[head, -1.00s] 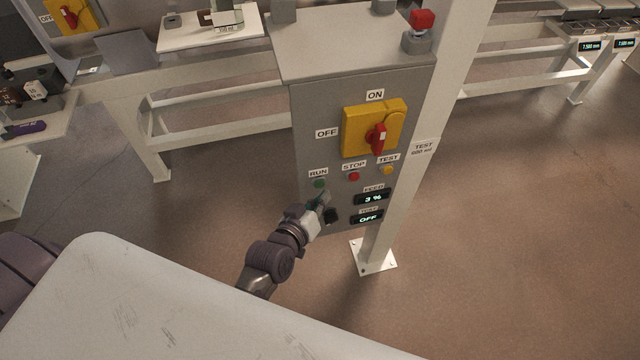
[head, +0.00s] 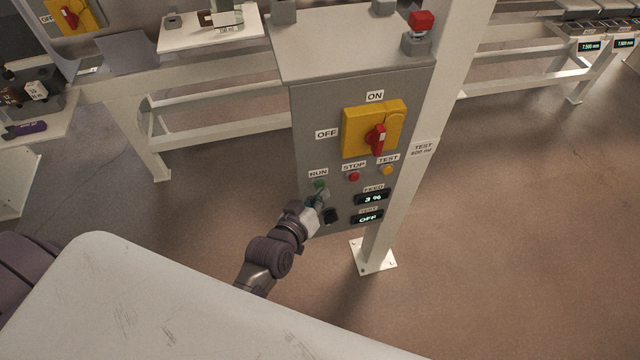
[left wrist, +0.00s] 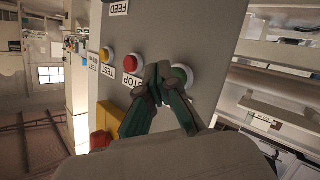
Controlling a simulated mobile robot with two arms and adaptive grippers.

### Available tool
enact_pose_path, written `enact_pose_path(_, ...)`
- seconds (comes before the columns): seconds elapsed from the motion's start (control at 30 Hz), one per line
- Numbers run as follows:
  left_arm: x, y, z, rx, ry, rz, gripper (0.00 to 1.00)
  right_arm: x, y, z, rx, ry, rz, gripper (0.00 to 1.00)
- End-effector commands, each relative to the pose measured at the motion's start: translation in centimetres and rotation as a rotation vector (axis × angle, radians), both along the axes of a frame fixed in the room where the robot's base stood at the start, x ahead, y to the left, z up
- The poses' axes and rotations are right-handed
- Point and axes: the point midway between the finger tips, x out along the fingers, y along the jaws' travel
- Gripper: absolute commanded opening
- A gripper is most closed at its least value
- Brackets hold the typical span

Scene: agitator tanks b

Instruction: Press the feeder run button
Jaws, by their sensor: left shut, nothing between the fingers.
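The green run button (head: 319,184) sits under the RUN label on the front of the grey control box (head: 312,110). My left gripper (head: 322,194) is shut and empty, with its fingertips just below the run button. In the left wrist view the green button (left wrist: 184,74) shows close beside my shut fingertips (left wrist: 160,72), partly hidden by a finger. I cannot tell whether they touch it. The red stop button (head: 353,176) and the yellow test button (head: 387,170) are to its right. My right gripper is not in view.
A yellow switch with a red handle (head: 376,138) is above the buttons. The feed display (head: 371,198) reads 3 %, and the display below (head: 367,217) reads OFF. A white post (head: 411,150) stands right of the box. A red mushroom button (head: 421,22) is on top.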

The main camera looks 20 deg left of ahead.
Motion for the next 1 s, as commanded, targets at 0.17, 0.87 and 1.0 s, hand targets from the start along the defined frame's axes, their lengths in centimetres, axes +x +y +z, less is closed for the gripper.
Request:
enact_pose_path(0.17, 0.04, 0.02, 0.01, 0.0, 0.0, 0.0, 0.0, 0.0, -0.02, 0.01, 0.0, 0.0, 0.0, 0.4)
enact_pose_path(0.87, 0.72, 0.5, 0.03, 0.0, -0.001, 0.0, 0.0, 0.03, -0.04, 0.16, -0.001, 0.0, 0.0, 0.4)
enact_pose_path(1.0, 0.81, 0.56, 0.01, 0.0, -0.001, 0.0, 0.0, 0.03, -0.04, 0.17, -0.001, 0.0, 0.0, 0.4)
